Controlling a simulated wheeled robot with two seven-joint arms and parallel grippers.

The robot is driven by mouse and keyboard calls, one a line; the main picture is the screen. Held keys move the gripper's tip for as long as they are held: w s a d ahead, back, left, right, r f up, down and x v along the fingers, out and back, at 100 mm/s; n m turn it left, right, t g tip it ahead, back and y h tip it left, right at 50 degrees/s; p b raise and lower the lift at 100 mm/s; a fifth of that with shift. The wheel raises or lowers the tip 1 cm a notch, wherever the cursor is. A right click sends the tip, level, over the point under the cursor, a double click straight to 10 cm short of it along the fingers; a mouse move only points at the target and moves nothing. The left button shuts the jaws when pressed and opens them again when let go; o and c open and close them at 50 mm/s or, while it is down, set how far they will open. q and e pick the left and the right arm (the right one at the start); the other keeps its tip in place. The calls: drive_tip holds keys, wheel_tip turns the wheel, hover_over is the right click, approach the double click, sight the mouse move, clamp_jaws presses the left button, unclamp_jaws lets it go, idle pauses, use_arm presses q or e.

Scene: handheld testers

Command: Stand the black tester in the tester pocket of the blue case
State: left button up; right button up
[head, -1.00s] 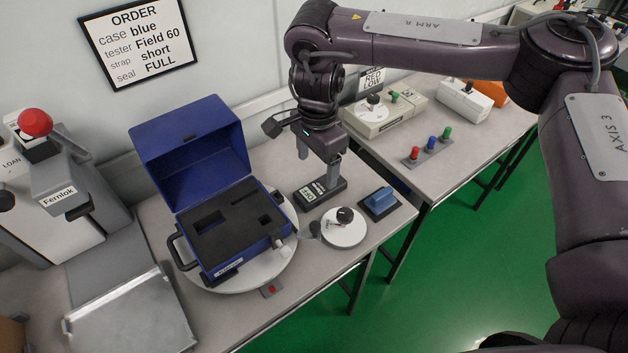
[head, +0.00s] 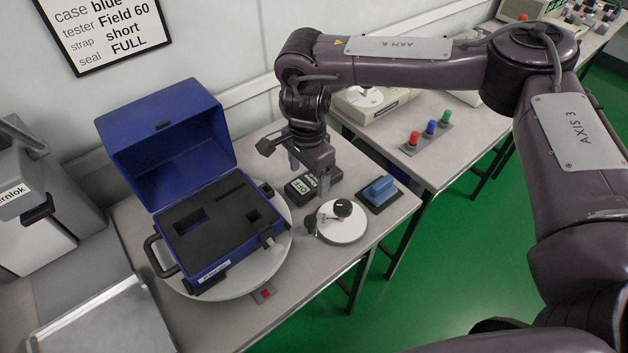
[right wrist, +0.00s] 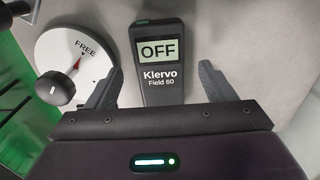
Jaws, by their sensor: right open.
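The black tester (head: 300,187) lies flat on the table to the right of the blue case, its screen reading OFF. In the right wrist view the tester (right wrist: 160,88) is labelled Klervo Field 60. My right gripper (head: 309,173) is open just over the tester, with one finger out to each side of it. In the right wrist view the gripper (right wrist: 160,73) holds nothing. The blue case (head: 212,251) stands with its lid up on a round turntable. Its black foam (head: 215,222) has several empty cut-outs of different sizes. My left gripper is not in view.
A white dial (head: 340,232) with a black knob stands close in front of the tester; its pointer is at FREE in the wrist view. A blue block on a dark pad (head: 379,192) lies to the right. A metal tray (head: 100,325) is at the left front.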

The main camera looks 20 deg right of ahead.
wheel_tip(320, 180, down, 2)
drive_tip(key=shift+f, duration=0.2)
drive_tip(key=c, duration=1.2)
drive_tip(key=shift+r, duration=0.1)
